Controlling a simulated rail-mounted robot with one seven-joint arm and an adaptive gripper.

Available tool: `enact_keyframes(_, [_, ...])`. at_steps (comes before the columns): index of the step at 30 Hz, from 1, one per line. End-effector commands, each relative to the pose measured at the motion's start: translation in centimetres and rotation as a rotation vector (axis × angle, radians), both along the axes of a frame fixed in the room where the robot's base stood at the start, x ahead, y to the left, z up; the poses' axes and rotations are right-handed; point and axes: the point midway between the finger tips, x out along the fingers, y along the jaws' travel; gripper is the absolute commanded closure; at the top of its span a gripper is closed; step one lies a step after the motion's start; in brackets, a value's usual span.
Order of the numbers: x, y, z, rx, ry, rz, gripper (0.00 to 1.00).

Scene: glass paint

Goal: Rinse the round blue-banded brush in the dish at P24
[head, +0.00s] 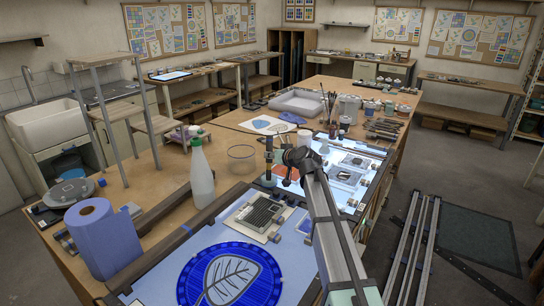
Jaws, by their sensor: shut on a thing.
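My gripper (268,181) hangs over the worktable near the middle of the head view, fingers down. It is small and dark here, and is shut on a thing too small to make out. I cannot pick out the blue band of the round brush. A clear round glass dish (241,158) stands on the wooden table just left of my gripper, apart from it. No P24 label can be read, so I cannot tell whether this is the named dish. Several brushes stand upright in a pot (328,116) farther back.
A blue glass disc with a leaf drawing (230,275) lies in front. A lit panel (345,155) with glass pieces lies right of my gripper.

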Motion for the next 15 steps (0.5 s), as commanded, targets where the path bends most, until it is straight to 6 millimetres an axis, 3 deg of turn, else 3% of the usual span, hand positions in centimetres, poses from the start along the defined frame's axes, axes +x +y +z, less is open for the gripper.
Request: enact_keyframes(15, [0.01,-0.46,-0.15,0.0,-0.001,0.0,1.0])
